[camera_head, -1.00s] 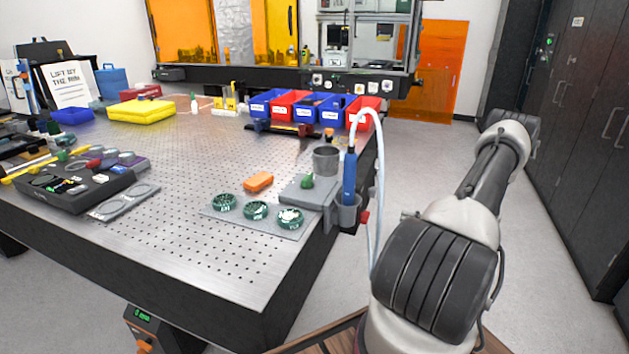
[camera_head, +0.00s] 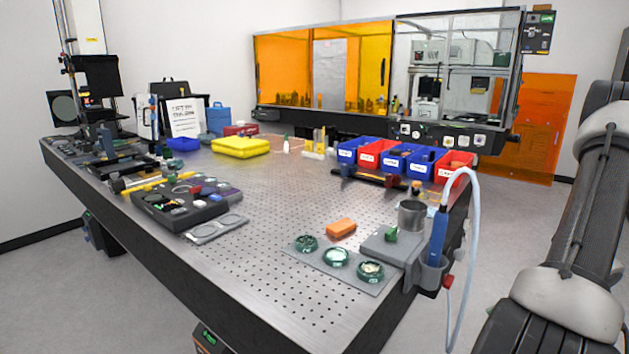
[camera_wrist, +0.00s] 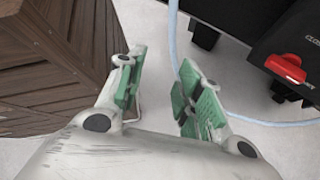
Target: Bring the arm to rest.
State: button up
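My gripper (camera_wrist: 158,92) shows in the wrist view with its two green-padded fingers apart and nothing between them. It points down over the grey floor, beside a brown wooden surface (camera_wrist: 50,70). A pale blue hose (camera_wrist: 174,45) passes close to the right finger, seemingly behind it; I cannot tell whether they touch. In the head view my arm stands at the right edge, clear of the perforated optical table (camera_head: 270,255), and my gripper is out of that view.
At the table's near right corner, a holder (camera_head: 428,272) bears a blue tool (camera_head: 438,238) with a looping hose (camera_head: 474,230). Three green-rimmed discs (camera_head: 336,257) lie nearby. Red and blue bins (camera_head: 410,160) stand along the far side. Open floor (camera_head: 520,225) lies between table and arm.

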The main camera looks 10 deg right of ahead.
jog(key=s+a+r+n+t+h, duration=0.1)
jog(key=a+r+n+h, duration=0.2)
jog(key=a+r+n, duration=0.3)
jog(key=s+a+r+n+h, duration=0.2)
jog(key=a+r+n+h, duration=0.2)
jog(key=r+n, duration=0.5)
jog(key=s+a+r+n+t+h, duration=0.1)
jog(key=a+r+n+h, duration=0.2)
jog(key=a+r+n, duration=0.5)
notch_tip(320, 180, up, 7)
jog(key=shift+s+a+r+n+t+h, duration=0.15)
jog(key=shift+n+t+h, duration=0.15)
